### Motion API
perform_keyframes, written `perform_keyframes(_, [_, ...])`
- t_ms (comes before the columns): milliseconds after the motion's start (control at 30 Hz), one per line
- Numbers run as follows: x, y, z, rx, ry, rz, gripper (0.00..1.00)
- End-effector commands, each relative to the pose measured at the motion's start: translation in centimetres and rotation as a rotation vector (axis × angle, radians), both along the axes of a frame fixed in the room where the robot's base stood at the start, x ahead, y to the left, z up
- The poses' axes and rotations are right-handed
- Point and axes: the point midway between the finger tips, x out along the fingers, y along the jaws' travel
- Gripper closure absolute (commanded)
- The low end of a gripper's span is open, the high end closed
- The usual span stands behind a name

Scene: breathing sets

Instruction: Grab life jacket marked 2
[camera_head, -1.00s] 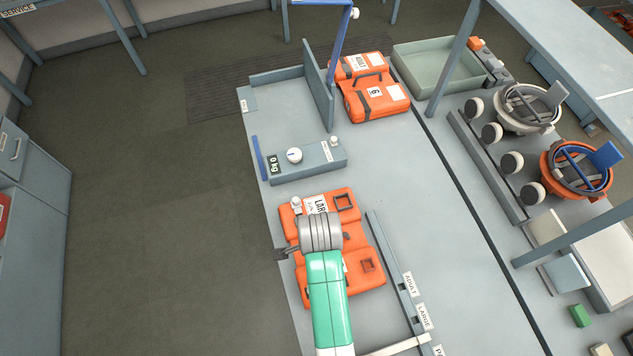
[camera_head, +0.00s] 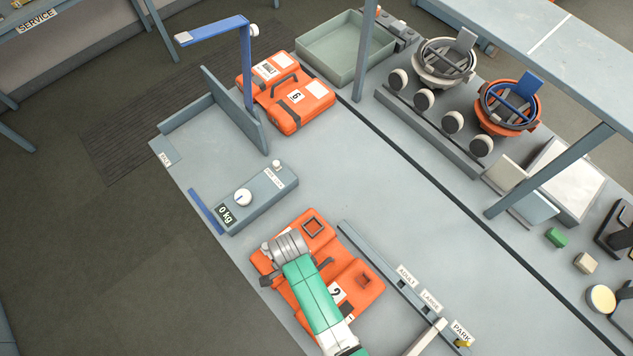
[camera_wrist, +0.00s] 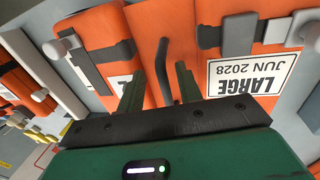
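The orange life jacket marked 2 (camera_head: 350,279) lies flat on the grey bench, partly hidden under my arm. Its number patch shows beside the arm. In the wrist view, its orange panels (camera_wrist: 220,18) carry a white label reading LARGE JUN 2028, grey straps and a thin dark handle (camera_wrist: 162,70). My gripper (camera_wrist: 160,88) is open, its two dark green fingers pointing at the jacket. The handle appears between the fingers; I cannot tell contact or depth. In the head view my arm hides the fingers.
Another orange jacket, marked 6 (camera_head: 283,92), lies behind an upright grey panel (camera_head: 235,112). A scale box reading 0 kg (camera_head: 257,200) stands near the jacket. A rail with ADULT, LARGE and PARK tags (camera_head: 390,270) runs along its right. Bench centre is clear.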

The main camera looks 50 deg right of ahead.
Motion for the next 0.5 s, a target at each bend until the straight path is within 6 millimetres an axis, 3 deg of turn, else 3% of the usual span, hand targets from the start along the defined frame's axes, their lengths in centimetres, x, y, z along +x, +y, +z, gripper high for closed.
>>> perform_keyframes(133, [-0.4,0.1,-2.0,0.0,0.001,0.001,0.65])
perform_keyframes(367, [-0.5,0.1,-2.4,-0.001,-0.001,0.001,0.65])
perform_keyframes(400, [-0.5,0.1,-2.4,-0.001,-0.001,0.001,0.67])
perform_keyframes(500, [-0.5,0.1,-2.4,-0.001,-0.001,0.001,0.86])
